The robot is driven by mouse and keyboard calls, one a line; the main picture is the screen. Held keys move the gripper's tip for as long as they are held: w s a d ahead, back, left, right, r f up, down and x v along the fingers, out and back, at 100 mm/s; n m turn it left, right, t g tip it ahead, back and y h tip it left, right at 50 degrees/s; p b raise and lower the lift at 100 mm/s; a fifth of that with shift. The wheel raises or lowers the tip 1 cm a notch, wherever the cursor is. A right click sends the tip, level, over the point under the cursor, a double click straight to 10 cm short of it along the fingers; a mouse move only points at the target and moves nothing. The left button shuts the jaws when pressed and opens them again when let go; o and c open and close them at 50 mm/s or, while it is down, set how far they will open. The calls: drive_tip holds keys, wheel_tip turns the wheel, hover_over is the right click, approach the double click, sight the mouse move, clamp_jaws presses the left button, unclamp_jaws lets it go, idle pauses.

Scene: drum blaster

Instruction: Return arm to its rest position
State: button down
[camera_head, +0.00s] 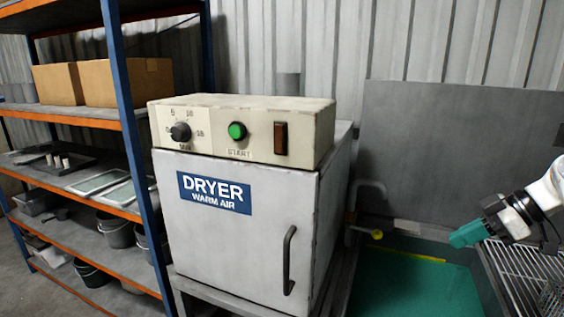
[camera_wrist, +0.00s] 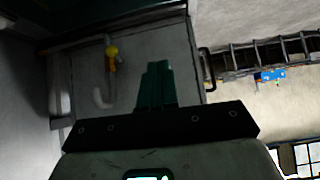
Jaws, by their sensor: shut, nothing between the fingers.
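My gripper (camera_head: 468,235) has green fingers and sits at the right of the head view, at the end of my white arm. It is shut and empty, over the area between a green-floored basin and a wire rack. It points left, towards the dryer, and is apart from it. In the wrist view the green fingers (camera_wrist: 156,88) are together in the middle, with nothing between them.
A white dryer (camera_head: 250,235) with a closed door and dark handle (camera_head: 288,260) stands left of my gripper. The green basin floor (camera_head: 410,285) and wire rack (camera_head: 525,275) lie near my arm. A grey panel (camera_head: 450,150) stands behind. Shelves with boxes (camera_head: 125,82) are far left.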

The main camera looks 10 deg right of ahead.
drive_tip(key=s+a+f+m, duration=0.1)
drive_tip(key=a+f, duration=0.4)
drive_tip(key=f, duration=0.1)
drive_tip(key=s+a+f+m, duration=0.1)
drive_tip(key=a+f+m, duration=0.1)
drive_tip(key=a+f, duration=0.3)
drive_tip(key=s+a+f+m, duration=0.1)
drive_tip(key=a+f, duration=0.4)
drive_tip(key=f, duration=0.3)
drive_tip(key=shift+s+a+m+h, duration=0.1)
drive_tip(key=shift+a+m+h, duration=0.3)
drive_tip(key=s+a+f+m+g+h, duration=0.1)
drive_tip(key=s+a+f+m+h, duration=0.15)
drive_tip(key=s+f, duration=0.45)
drive_tip(key=s+a+f+m+g+h, duration=0.1)
drive_tip(key=s+a+f+m, duration=0.1)
drive_tip(key=s+a+f, duration=0.45)
drive_tip(key=s+d+m+g+h, duration=0.1)
drive_tip(key=s+d, duration=0.1)
drive_tip(key=s, duration=0.6)
drive_tip(key=s+d+m+g+h, duration=0.1)
drive_tip(key=s+d+h, duration=0.1)
drive_tip(key=s, duration=0.6)
drive_tip(key=shift+s+d+f, duration=0.2)
drive_tip(key=shift+d+f, duration=0.1)
drive_tip(key=shift+d, duration=0.5)
